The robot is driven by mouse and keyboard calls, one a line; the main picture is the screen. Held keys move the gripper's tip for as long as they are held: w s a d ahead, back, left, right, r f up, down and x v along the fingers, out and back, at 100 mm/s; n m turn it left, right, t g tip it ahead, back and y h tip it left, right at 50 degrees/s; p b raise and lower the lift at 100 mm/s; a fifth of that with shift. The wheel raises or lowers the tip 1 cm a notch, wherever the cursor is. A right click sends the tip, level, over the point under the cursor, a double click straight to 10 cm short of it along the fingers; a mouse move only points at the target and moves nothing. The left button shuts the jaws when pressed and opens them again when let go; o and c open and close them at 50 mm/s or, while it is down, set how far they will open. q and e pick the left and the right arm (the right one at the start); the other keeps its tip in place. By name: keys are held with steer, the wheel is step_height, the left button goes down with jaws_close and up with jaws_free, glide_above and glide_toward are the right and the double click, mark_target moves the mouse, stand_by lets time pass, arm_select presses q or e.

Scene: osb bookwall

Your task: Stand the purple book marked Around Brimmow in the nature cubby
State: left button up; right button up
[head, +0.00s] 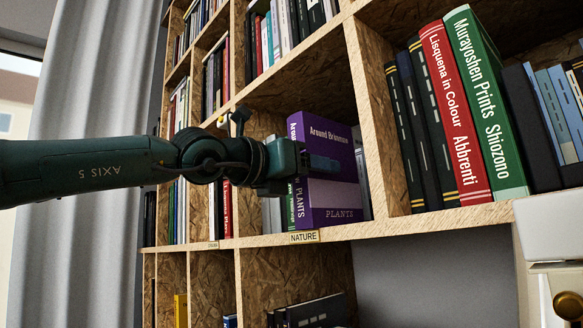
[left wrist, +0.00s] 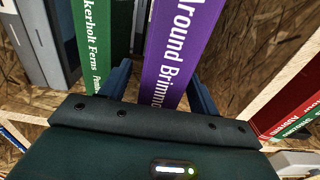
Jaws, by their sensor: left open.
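The purple book marked Around Brimmow (head: 330,204) stands upright in the nature cubby, above the NATURE label (head: 304,237) on the shelf edge. It also shows in the left wrist view (left wrist: 178,52), spine towards me. My left gripper (head: 316,164) is at the book, open, with one finger in front of its near side in the head view. In the left wrist view its fingers (left wrist: 160,90) lie on either side of the book, one in the gap beside a green book (left wrist: 98,40). Whether they touch the book I cannot tell. My right gripper is not in view.
A wooden divider (head: 376,110) stands right of the nature cubby, with dark, red (head: 455,115) and green (head: 486,105) books beyond it. Grey books (left wrist: 42,40) stand left of the green one. A grey curtain (head: 80,80) hangs at the left.

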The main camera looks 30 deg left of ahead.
arm_select(q)
steer(key=b+v, duration=0.3)
steer(key=v, duration=1)
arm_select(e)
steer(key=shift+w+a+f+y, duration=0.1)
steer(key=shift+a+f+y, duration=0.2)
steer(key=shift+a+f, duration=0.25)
arm_select(q)
steer(key=shift+r, duration=0.1)
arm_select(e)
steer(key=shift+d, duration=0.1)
